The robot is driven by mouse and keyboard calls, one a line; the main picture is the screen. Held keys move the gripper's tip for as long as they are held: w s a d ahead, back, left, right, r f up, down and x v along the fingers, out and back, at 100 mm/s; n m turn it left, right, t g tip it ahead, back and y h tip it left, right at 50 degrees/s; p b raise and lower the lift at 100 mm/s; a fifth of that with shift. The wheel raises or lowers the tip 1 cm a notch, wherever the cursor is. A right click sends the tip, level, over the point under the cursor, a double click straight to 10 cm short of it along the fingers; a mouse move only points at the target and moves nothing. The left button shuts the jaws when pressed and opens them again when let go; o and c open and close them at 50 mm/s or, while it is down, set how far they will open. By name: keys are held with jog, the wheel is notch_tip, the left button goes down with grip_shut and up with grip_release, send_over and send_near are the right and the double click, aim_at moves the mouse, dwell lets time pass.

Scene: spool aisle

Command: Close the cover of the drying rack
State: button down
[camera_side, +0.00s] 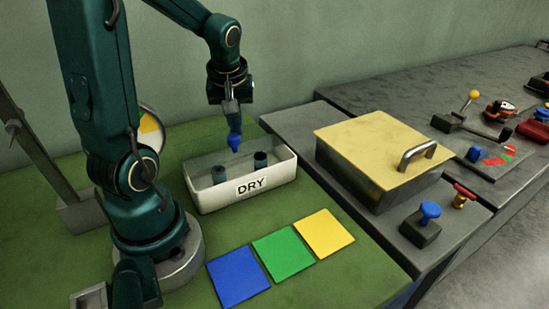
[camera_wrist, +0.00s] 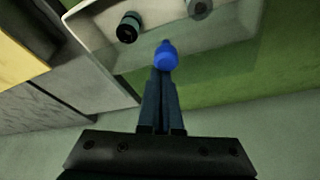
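A white tray marked DRY (camera_side: 219,200) stands on the green table, open at the top. Two dark cylinders stand in it, a left one (camera_side: 219,175) and a right one (camera_side: 260,160). Both also show in the wrist view, one dark (camera_wrist: 128,28) and one greyer (camera_wrist: 199,8). Right of the tray is a dark box (camera_side: 365,185) with a flat yellow top (camera_side: 375,143) and a metal handle (camera_side: 417,155). The yellow top lies level on the box. My gripper (camera_side: 234,122) hangs over the tray, its fingers shut on a small blue piece (camera_wrist: 166,55).
Blue (camera_side: 238,276), green (camera_side: 284,253) and yellow (camera_side: 324,233) squares lie in front of the tray. A blue knob (camera_side: 430,210) and a red-topped valve (camera_side: 463,195) sit by the box. A lever with a yellow ball (camera_side: 473,95) stands at the back right.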

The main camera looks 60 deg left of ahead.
aim_at(248, 154)
jog(key=d, duration=0.4)
jog(key=shift+d, duration=0.3)
jog(key=shift+s+d, duration=0.15)
jog(key=shift+d, duration=0.7)
jog(key=shift+f, duration=0.1)
jog(key=shift+w+a, duration=0.25)
jog(key=shift+a, duration=0.25)
jog(key=a, duration=0.1)
jog(key=w+a, duration=0.1)
jog(key=a, duration=0.1)
jog(key=shift+w+r, duration=0.3)
jog(key=v, duration=0.9)
jog(key=s+d+f+m+t+h, duration=0.1)
jog(key=s+d+m+t, duration=0.1)
jog(key=d+m, duration=0.4)
jog(key=s+d+f+m+t+h, duration=0.2)
jog(key=s+d+m, duration=0.2)
jog(key=d+m, duration=0.2)
jog(key=shift+d+m, duration=0.4)
jog(key=shift+d, duration=0.5)
